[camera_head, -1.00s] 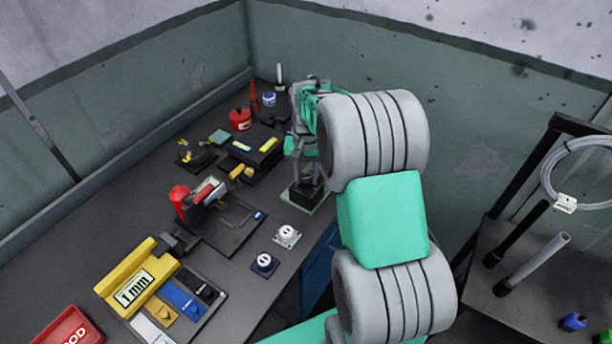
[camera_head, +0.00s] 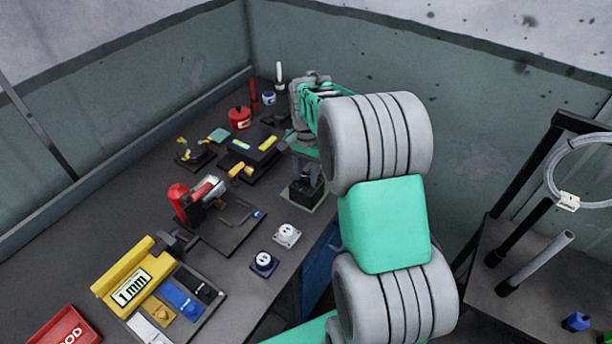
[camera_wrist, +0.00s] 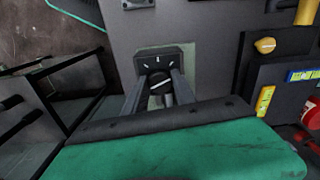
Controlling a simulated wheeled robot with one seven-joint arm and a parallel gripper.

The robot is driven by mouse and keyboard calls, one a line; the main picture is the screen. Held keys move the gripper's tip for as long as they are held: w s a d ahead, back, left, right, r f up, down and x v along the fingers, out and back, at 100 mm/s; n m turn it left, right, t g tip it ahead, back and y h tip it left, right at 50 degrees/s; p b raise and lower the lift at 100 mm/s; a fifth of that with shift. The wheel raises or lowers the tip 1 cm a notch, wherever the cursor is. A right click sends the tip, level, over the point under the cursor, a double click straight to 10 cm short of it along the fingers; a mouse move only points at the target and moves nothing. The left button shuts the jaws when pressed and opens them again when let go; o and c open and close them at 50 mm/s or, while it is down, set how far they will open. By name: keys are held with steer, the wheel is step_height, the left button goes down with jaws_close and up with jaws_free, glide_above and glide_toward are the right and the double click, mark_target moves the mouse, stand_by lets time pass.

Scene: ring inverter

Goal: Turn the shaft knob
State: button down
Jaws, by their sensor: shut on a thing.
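The shaft knob (camera_wrist: 159,84) is a dark round knob with a white line, on a dark square base (camera_wrist: 166,58) with a white mark. In the wrist view my gripper (camera_wrist: 160,88) has its two grey fingers on either side of the knob, shut on it. The white line on the knob lies tilted against the mark on the base. In the head view the dark block (camera_head: 306,190) stands on a pale plate near the right edge of the bench, below my gripper (camera_head: 307,178). My arm hides part of that area.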

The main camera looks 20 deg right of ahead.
mark_target(306, 177)
steer(key=shift+m+b, duration=0.35)
steer(key=shift+m, duration=1.65)
steer(key=c, duration=1)
jaws_free()
steer(key=shift+c, duration=0.2)
step_height(306, 177, up, 8)
steer(key=shift+f+b, duration=0.1)
steer(key=shift+b, duration=0.65)
